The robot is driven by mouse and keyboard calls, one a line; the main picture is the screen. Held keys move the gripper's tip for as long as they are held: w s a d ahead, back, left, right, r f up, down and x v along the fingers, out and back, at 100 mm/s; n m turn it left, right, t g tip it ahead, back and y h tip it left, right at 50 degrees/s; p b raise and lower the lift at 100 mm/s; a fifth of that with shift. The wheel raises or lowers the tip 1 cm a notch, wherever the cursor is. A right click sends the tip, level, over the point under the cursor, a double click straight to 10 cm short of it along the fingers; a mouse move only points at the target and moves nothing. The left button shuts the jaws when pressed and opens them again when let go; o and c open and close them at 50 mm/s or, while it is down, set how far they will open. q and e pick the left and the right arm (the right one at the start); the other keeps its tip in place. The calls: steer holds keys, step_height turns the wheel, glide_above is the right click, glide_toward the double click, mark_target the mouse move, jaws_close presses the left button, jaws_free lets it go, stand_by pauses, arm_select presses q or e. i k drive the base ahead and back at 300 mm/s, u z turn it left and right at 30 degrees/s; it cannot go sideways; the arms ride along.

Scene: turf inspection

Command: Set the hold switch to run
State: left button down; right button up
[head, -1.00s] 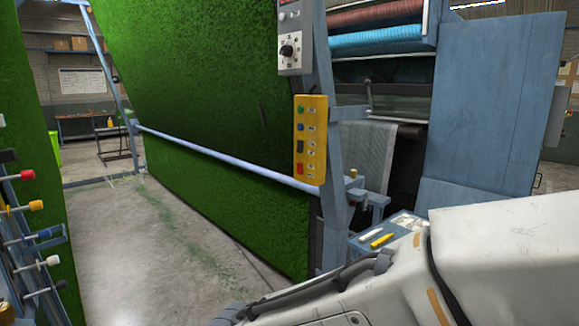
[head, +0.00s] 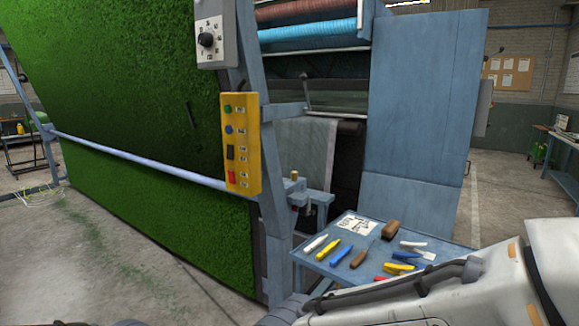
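A yellow control box (head: 241,143) is fixed to the blue frame post right of the green turf. Neither gripper is in view; part of my white arm fills the lower right.
A blue tray (head: 305,257) with several hand tools stands below and right of the yellow box, close to my arm. A blue rail (head: 140,159) crosses the turf. A large blue panel (head: 420,100) stands at right. Open concrete floor (head: 110,250) lies at left.

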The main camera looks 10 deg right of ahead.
mark_target(230, 172)
steer(key=z, duration=0.5)
steer(key=i, duration=1.2)
steer(key=u, duration=0.15)
